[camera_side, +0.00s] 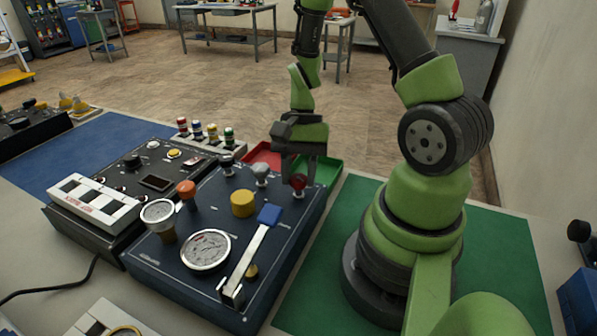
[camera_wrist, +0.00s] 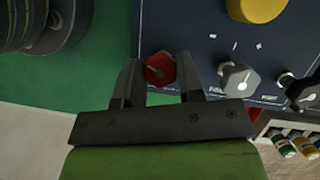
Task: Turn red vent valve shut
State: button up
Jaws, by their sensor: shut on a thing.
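The red vent valve (camera_wrist: 160,69) is a small red knob with a pale pointer line. In the side view the red valve (camera_side: 299,182) is at the far right corner of the dark blue panel (camera_side: 185,258). My gripper (camera_wrist: 158,75) points down at this corner, with one finger on each side of the red knob, and is shut on it. In the side view my gripper (camera_side: 297,172) partly covers the area around the valve. In the wrist view the pointer line slants up to the right.
Next to the red valve on the panel are a grey knob (camera_wrist: 238,78), a dark knob (camera_side: 227,164) and a large yellow knob (camera_side: 243,203). A lever with a blue handle (camera_side: 269,215) stands nearby. Red and green trays (camera_side: 328,171) lie behind the panel.

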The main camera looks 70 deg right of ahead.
jog(key=m+t, duration=0.1)
jog(key=m, duration=0.2)
jog(key=m+t, duration=0.1)
jog(key=m, duration=0.2)
jog(key=shift+s+m+t, duration=0.15)
jog(key=shift+m+t, duration=0.15)
jog(key=m+t, duration=0.1)
jog(key=m, duration=0.2)
jog(key=m+h, duration=0.1)
jog(key=m, duration=0.1)
jog(key=shift+m+t, duration=0.4)
jog(key=o, duration=0.9)
jog(key=shift+r, duration=0.1)
jog(key=shift+v, duration=4.9)
jog(key=shift+s+a, duration=0.1)
jog(key=shift+a, duration=0.05)
